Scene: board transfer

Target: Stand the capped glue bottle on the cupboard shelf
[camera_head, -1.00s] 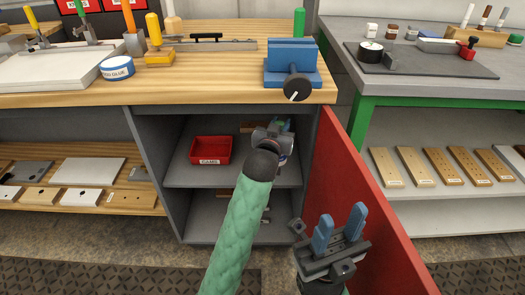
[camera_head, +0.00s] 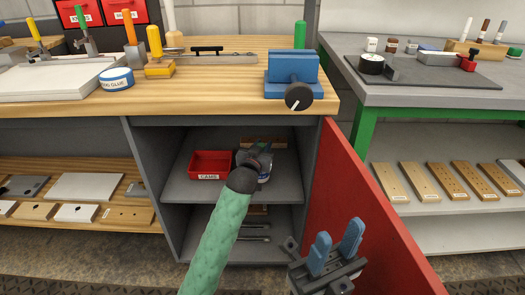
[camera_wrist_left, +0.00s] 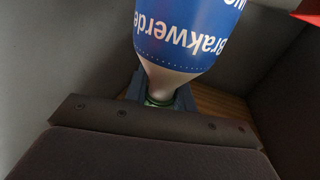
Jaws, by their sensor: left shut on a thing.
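The glue bottle (camera_wrist_left: 185,35) is white with a blue label in the left wrist view. My left gripper (camera_wrist_left: 160,98) is shut on it at its narrow green-capped end. In the head view my left gripper (camera_head: 260,158) is inside the open cupboard, above the upper shelf (camera_head: 190,190). There the bottle (camera_head: 264,179) is mostly hidden by the gripper, with a little white and blue showing below. I cannot tell whether its base touches the shelf. My right gripper (camera_head: 337,242) is open and empty in front of the red cupboard door (camera_head: 365,225).
A red bin (camera_head: 210,165) labelled CAMS stands on the shelf just left of my left gripper. A wooden piece (camera_head: 265,142) lies behind it. The open door bounds the right side. The workbench top (camera_head: 200,102) overhangs the cupboard.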

